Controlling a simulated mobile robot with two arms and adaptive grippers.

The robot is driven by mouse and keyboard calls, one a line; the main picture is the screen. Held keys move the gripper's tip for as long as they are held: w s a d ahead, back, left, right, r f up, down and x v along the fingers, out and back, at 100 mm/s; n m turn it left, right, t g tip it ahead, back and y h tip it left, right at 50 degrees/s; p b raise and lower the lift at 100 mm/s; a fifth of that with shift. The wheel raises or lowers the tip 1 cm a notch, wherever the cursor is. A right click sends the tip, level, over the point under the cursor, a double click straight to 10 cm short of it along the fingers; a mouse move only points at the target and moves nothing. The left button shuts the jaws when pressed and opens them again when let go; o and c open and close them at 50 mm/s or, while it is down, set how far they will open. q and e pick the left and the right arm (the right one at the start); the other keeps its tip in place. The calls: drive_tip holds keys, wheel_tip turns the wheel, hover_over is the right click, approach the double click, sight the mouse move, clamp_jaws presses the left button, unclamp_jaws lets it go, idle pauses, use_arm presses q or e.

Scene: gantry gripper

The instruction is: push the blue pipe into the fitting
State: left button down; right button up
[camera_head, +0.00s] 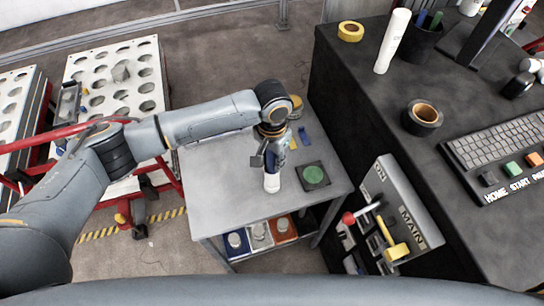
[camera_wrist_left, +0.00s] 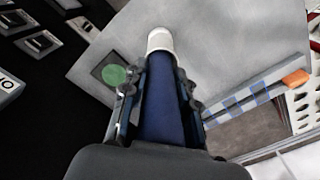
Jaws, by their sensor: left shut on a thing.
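The blue pipe (camera_wrist_left: 161,108) lies between the fingers of my left gripper (camera_wrist_left: 159,88), which is shut on it. The pipe's far end meets a short white fitting (camera_wrist_left: 160,40) in the left wrist view. I cannot tell how deep the pipe sits in it. In the head view my left gripper (camera_head: 266,157) is over the grey table, and the white fitting (camera_head: 271,182) shows just below it. The gripper and arm hide most of the pipe there. My right gripper is not in view.
A green disc on a dark square plate (camera_head: 313,175) lies right of the fitting. Small blue and yellow pieces (camera_head: 303,137) lie behind. Bins (camera_head: 260,234) stand on the lower shelf. A black desk (camera_head: 370,100) with a lever panel (camera_head: 398,215) stands right. The table's front left is clear.

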use_arm(q)
drive_tip(key=shift+f+b, duration=0.3)
drive_tip(key=shift+f, duration=0.65)
drive_tip(key=c, duration=0.9)
unclamp_jaws()
drive_tip(key=shift+c, duration=0.2)
drive_tip(key=shift+r, duration=0.1)
wheel_tip(320, 180, up, 12)
drive_tip(key=shift+f, duration=0.1)
